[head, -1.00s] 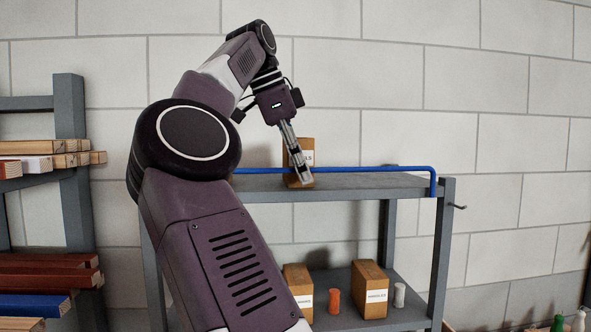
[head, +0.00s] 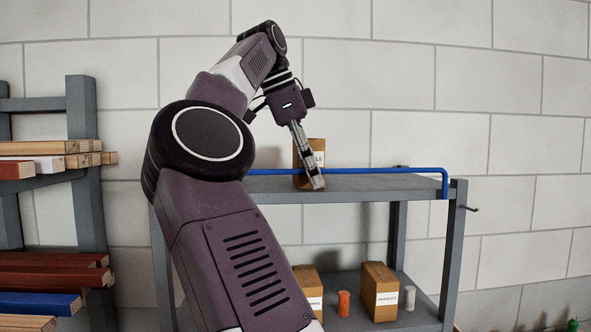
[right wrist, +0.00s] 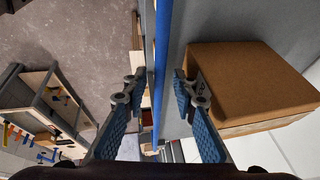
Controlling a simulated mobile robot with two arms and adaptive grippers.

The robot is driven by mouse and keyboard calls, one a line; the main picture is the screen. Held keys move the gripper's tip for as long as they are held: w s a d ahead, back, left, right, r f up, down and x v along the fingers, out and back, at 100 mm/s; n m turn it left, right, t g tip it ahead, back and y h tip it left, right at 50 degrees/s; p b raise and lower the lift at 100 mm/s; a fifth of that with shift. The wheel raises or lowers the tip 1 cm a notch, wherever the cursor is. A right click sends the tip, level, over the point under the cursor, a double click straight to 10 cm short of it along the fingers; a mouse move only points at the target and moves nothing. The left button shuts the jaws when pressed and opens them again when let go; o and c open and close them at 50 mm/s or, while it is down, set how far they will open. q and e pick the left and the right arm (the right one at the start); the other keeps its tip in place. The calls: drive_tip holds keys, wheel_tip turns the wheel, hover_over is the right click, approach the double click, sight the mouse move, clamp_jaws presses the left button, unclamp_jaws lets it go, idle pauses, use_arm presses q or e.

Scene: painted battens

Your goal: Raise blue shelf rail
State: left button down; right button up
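The blue shelf rail (head: 400,170) runs along the top of the grey shelf unit (head: 380,188), with its right end bent down at the shelf's corner. My right gripper (head: 313,183) reaches down to the rail in front of a brown box. In the right wrist view the blue rail (right wrist: 162,50) passes between the two blue-padded fingers of my right gripper (right wrist: 160,112). The fingers are apart, with a gap on each side of the rail. The rail's left end is hidden behind my right arm in the head view. My left gripper is not in view.
The brown box (head: 302,153) stands on the top shelf close to the right finger; it is large in the right wrist view (right wrist: 250,75). Boxes (head: 380,290) and spools (head: 343,303) stand on the lower shelf. A rack of painted battens (head: 45,304) is at left.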

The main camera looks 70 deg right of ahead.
drive_tip(key=shift+w+a+r, duration=0.15)
drive_tip(key=shift+r, duration=0.4)
drive_tip(key=shift+w+a+r, duration=0.4)
drive_tip(key=shift+w+r, duration=0.05)
drive_tip(key=shift+r, duration=0.3)
drive_tip(key=w+a, duration=0.8)
drive_tip(key=shift+a, duration=0.2)
drive_tip(key=shift+f, duration=0.15)
drive_tip(key=shift+c, duration=0.2)
